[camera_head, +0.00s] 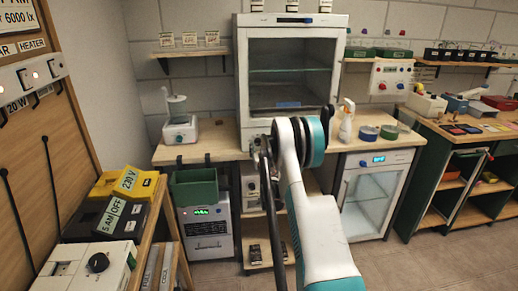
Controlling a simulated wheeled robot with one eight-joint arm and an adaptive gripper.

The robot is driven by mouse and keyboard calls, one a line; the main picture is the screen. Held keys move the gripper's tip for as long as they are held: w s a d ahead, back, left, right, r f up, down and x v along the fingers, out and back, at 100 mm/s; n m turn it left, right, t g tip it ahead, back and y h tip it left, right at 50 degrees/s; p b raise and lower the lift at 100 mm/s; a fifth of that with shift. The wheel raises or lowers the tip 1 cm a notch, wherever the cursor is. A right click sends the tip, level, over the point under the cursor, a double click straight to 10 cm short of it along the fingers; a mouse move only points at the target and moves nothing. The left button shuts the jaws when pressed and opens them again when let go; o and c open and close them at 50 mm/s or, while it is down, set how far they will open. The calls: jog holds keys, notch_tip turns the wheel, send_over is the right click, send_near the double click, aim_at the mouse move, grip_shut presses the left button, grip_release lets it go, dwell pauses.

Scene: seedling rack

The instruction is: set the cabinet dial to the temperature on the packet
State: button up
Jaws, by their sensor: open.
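A glass-fronted cabinet (246,75) stands on the middle counter, with a small dark display in its top strip. A smaller glass-door cabinet (343,196) with a lit blue display (379,160) sits below the counter to the right. My gripper (262,152) is dark, seen partly edge-on, in front of the counter below the upper cabinet. It is open and seems empty, touching nothing I can make out.
A white box with a black knob (98,262) is at lower left, near a yellow "230 V" box (127,182). A green bin (194,187), a spray bottle (346,121) and tape rolls stand near the middle. Floor (420,258) is clear at lower right.

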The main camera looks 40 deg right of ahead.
aim_at(258, 143)
jog(key=shift+x, duration=1.3)
jog(key=shift+a, duration=0.1)
jog(key=shift+c, duration=0.5)
jog(key=c, duration=1)
jog(key=shift+b, duration=0.3)
jog(key=m, duration=0.3)
jog(key=shift+m+b, duration=0.35)
jog(key=shift+m, duration=0.05)
jog(key=m, duration=0.3)
jog(key=shift+m+b, duration=0.3)
jog(key=m, duration=0.4)
jog(key=shift+m+b, duration=0.3)
jog(key=shift+m, duration=1.8)
